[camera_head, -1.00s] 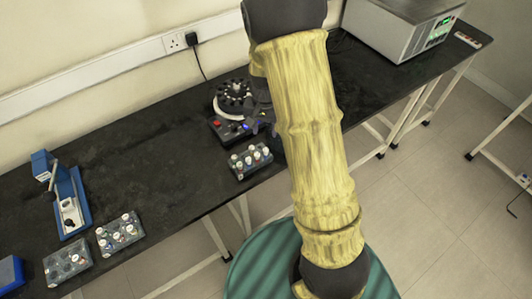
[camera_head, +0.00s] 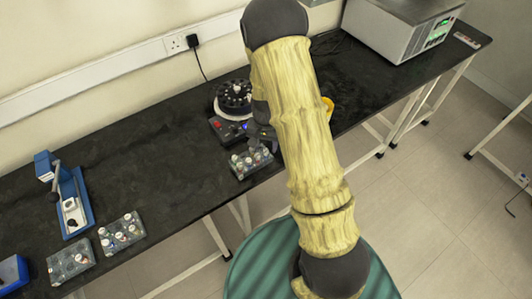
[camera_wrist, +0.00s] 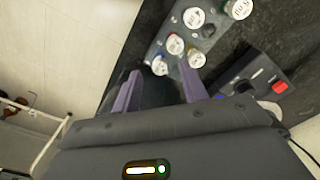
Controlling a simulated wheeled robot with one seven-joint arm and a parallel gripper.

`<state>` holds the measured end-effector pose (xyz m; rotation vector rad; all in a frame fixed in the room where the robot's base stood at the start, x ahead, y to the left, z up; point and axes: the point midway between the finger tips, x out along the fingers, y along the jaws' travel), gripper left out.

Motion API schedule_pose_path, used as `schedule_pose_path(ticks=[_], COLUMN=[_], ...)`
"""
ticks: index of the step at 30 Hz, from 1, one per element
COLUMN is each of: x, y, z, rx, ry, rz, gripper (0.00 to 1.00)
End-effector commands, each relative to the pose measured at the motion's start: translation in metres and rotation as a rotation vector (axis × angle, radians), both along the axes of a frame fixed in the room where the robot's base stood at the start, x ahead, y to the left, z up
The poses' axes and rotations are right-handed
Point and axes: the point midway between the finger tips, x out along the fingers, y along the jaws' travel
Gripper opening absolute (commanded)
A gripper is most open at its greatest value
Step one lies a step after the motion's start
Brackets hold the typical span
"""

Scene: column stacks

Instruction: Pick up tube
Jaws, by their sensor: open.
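Several capped tubes stand in a grey rack (camera_head: 239,172) at the bench's front edge in the head view. In the wrist view their white-topped caps show close up: one cap (camera_wrist: 159,66) lies nearest the gap between my fingers, with another cap (camera_wrist: 196,59) by the right finger and a third cap (camera_wrist: 175,44) just beyond. My gripper (camera_wrist: 158,84) is open, with two purple-grey fingers apart over the near end of the rack (camera_wrist: 210,38). I cannot tell whether a finger touches a cap. In the head view my gripper (camera_head: 262,137) is partly hidden by my arm.
A device with a black rotor (camera_head: 234,95) and a control box (camera_head: 226,129) stand just behind the rack. Two more racks, one of them the right-hand rack (camera_head: 121,232), and a blue-based device (camera_head: 72,205) sit at left. The black bench between is clear.

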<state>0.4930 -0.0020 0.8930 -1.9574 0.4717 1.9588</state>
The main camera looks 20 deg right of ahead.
Motion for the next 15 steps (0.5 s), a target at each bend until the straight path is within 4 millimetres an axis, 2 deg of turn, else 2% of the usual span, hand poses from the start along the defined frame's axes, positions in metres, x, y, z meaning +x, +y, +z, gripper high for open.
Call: schedule_pose_path(ticks=[3,6,15], x=[-0.001,0.000,0.000], y=[0.000,0.000,0.000], z=[-0.014,-0.019,-0.020], rx=[0.000,0.000,0.000], ry=[0.003,0.000,-0.001], rz=[0.001,0.002,0.002], gripper=[0.43,0.43,0.43])
